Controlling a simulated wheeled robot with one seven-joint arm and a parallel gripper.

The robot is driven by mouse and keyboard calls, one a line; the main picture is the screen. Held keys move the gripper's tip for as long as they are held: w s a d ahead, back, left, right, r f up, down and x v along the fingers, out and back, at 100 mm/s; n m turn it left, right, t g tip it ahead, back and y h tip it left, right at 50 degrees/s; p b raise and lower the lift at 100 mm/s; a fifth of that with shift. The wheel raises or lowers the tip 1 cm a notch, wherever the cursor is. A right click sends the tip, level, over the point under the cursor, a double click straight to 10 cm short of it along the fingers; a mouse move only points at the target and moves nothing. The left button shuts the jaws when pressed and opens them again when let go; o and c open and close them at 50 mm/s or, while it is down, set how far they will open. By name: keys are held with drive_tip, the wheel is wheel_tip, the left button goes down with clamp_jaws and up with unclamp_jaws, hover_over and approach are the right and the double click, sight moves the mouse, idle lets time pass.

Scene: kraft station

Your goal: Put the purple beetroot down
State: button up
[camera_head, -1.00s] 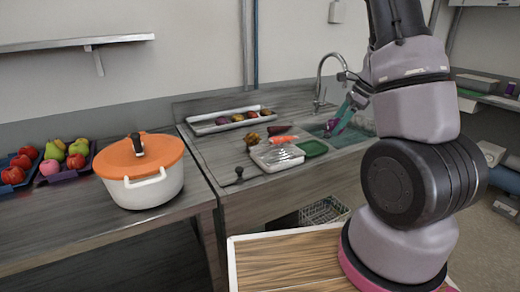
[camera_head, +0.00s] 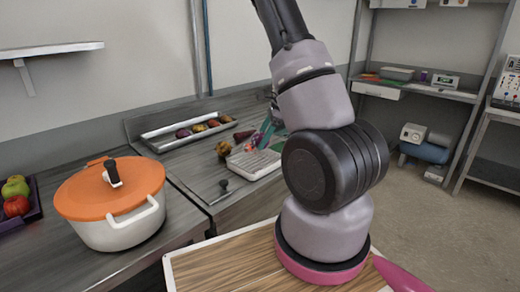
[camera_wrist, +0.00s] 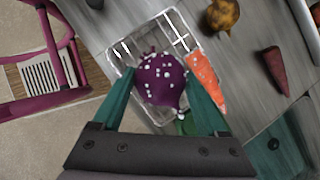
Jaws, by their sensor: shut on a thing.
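The purple beetroot (camera_wrist: 160,80), with white specks, is between the green fingers of my gripper (camera_wrist: 163,92) in the wrist view. My gripper is shut on it. Behind it in that view is a pale, see-through tray (camera_wrist: 125,52), which also shows on the counter in the head view (camera_head: 252,165). The gap between beetroot and tray cannot be judged. In the head view my gripper (camera_head: 265,134) is at the tray's far side, and my arm hides part of the area.
An orange carrot (camera_wrist: 207,84) lies at the tray. A brown lumpy vegetable (camera_head: 223,149) and a dark red pointed one (camera_head: 243,135) lie nearby. A long tray (camera_head: 158,145) of vegetables is behind. A white pot with orange lid (camera_head: 110,200) stands left.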

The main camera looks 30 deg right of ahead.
drive_tip(key=shift+f, duration=2)
drive_tip(key=shift+d+f, duration=0.1)
drive_tip(key=shift+f, duration=0.05)
drive_tip(key=o, duration=1.4)
drive_tip(key=shift+c, duration=0.2)
